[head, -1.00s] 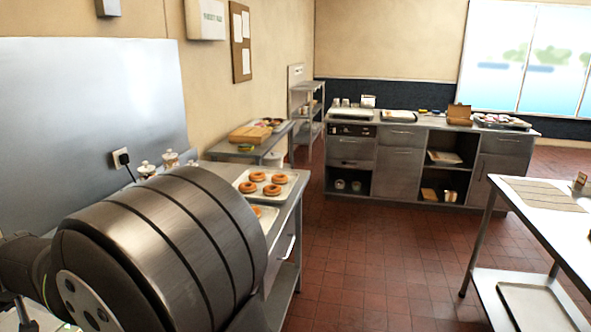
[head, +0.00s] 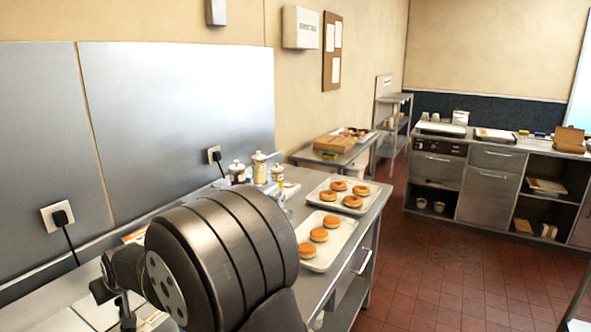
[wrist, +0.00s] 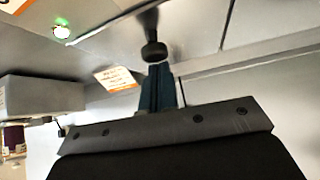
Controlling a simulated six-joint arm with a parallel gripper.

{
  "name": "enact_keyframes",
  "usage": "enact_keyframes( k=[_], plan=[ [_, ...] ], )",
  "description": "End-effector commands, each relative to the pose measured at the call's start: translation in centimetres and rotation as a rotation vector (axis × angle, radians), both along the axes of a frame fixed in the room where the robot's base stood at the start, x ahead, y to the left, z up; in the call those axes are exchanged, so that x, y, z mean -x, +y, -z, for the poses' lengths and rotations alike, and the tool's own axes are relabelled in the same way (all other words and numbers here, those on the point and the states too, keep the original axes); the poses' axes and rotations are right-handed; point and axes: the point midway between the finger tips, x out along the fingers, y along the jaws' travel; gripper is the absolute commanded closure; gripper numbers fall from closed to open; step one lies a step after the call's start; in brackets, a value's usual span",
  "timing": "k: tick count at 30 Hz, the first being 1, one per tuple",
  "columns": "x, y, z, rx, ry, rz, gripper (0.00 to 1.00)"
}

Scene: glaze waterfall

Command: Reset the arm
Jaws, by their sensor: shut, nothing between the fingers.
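In the wrist view my gripper (wrist: 160,78) shows as narrow blue-grey fingers, closed together with nothing between them. A black plug-like knob with a dark cable (wrist: 154,52) appears just beyond the fingertips; I cannot tell the gap. In the head view my arm's large dark, ribbed link fills the lower left and hides part of the counter. I cannot make out the fingertips clearly there.
Trays of ring doughnuts, a far tray (head: 376,207) and a near tray (head: 339,259), sit on the steel counter (head: 312,287). Jars (head: 259,168) stand by the wall. A plugged socket (head: 58,216) is at left. Red tiled floor (head: 440,280) is open at right.

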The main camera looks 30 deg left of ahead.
Motion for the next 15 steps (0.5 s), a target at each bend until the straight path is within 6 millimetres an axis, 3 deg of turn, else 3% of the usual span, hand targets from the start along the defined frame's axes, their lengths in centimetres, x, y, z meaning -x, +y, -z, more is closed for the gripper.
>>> enact_keyframes(
  k=[15],
  plan=[
    [0.12, -0.84, 0.22, 0.004, 0.001, 0.0, 1.0]
  ],
)
